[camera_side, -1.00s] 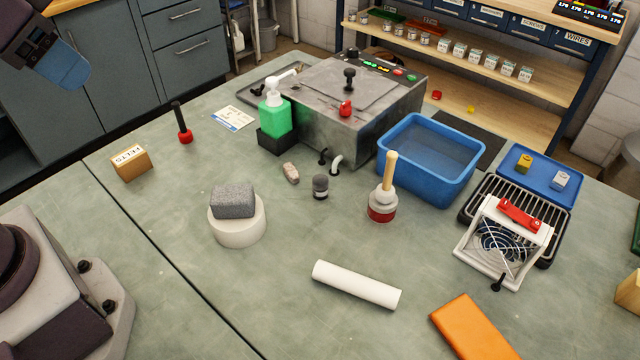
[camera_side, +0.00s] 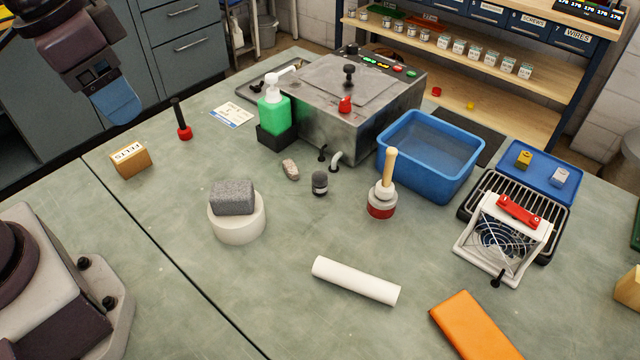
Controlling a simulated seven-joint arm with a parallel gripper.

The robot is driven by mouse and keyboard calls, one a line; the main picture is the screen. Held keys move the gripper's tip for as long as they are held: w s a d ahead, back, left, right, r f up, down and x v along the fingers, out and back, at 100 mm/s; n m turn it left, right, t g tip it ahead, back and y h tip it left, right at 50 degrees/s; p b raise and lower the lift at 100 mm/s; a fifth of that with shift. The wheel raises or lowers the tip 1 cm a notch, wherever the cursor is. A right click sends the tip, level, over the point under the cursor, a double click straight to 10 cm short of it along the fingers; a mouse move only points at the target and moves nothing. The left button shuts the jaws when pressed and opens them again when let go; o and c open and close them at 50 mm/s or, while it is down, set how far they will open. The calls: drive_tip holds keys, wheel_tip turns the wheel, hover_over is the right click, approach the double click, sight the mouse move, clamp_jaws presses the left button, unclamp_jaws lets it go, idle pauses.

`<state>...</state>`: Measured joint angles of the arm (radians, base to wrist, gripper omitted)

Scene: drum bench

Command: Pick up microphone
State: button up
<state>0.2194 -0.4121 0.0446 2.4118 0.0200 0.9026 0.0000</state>
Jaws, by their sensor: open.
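A short dark object with a grey rounded top (camera_side: 320,183) stands on the bench near the middle. It looks most like the microphone, but it is small and I cannot be certain. My gripper (camera_side: 122,112) is at the upper left, above the far left part of the bench, with blue fingers pointing down. It is open and empty, well to the left of the microphone and apart from it. The gap between the fingers is hard to see from this side.
A grey sponge-like block (camera_side: 233,197) sits on a white round (camera_side: 237,225). A small stone (camera_side: 290,170), a wooden-handled tool (camera_side: 383,190), a green pump bottle (camera_side: 275,110), a grey metal box (camera_side: 345,95) and a blue tub (camera_side: 432,155) surround the microphone. A white roll (camera_side: 355,280) lies in front.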

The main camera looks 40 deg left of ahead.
sight(321, 176)
drive_tip(key=w+d+f+m+y, duration=0.3)
drive_tip(key=w+d+f+m, duration=0.2)
drive_tip(key=f, duration=0.3)
drive_tip(key=w+d+f+m+y, duration=0.4)
drive_tip(key=w+d+f+m, duration=0.1)
drive_tip(key=f, duration=0.3)
drive_tip(key=w+d+f+m+y, duration=0.3)
drive_tip(key=w+d+f+m, duration=0.2)
drive_tip(key=w+f, duration=0.2)
wheel_tip(321, 176, down, 2)
drive_tip(key=shift+w+f+m+y, duration=0.1)
drive_tip(key=shift+m+y, duration=0.3)
drive_tip(key=w+d+m+t, duration=0.1)
drive_tip(key=w+d+f+m+t+y, duration=0.1)
drive_tip(key=m, duration=0.1)
drive_tip(key=shift+w+f, duration=0.15)
drive_tip(key=shift+f, duration=0.1)
drive_tip(key=shift+w+d+r+m+t+y, duration=0.15)
drive_tip(key=shift+w+d+r+m+t, duration=0.15)
drive_tip(key=shift+w+d+r+m, duration=0.25)
drive_tip(key=shift+w+d+r+m+t+y, duration=0.15)
drive_tip(key=shift+w+d+r+m+t, duration=0.15)
drive_tip(key=shift+w+r, duration=0.3)
drive_tip(key=shift+s+a+m, duration=0.1)
drive_tip(key=shift+a+m, duration=0.15)
drive_tip(key=shift+a, duration=0.05)
drive_tip(key=x, duration=1.2)
drive_tip(key=shift+a+r, duration=0.1)
drive_tip(key=shift+a, duration=0.3)
drive_tip(key=shift+c, duration=0.4)
